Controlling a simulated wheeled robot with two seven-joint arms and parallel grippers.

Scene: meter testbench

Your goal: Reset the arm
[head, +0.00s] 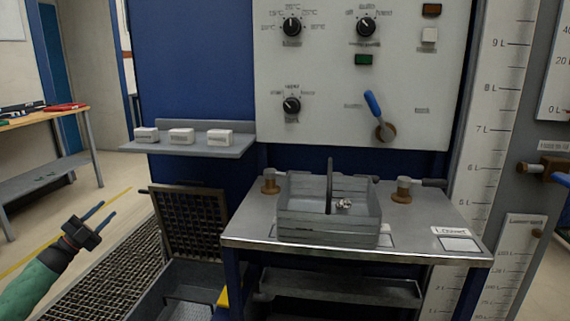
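My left gripper (108,208) is at the lower left, on the green-sleeved forearm of my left arm (35,283). Its two dark fingers point up and right and stand apart, with nothing seen between them. It hangs over the floor grating, left of the bench and clear of it. My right arm and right gripper do not show.
A metal bench (260,232) holds a grey divided tray (330,230) with a small shiny thing inside. A shelf (190,146) bears three white boxes. A control panel (340,70) has knobs and a blue-handled lever (374,106). A raised grate (190,222) stands near my gripper.

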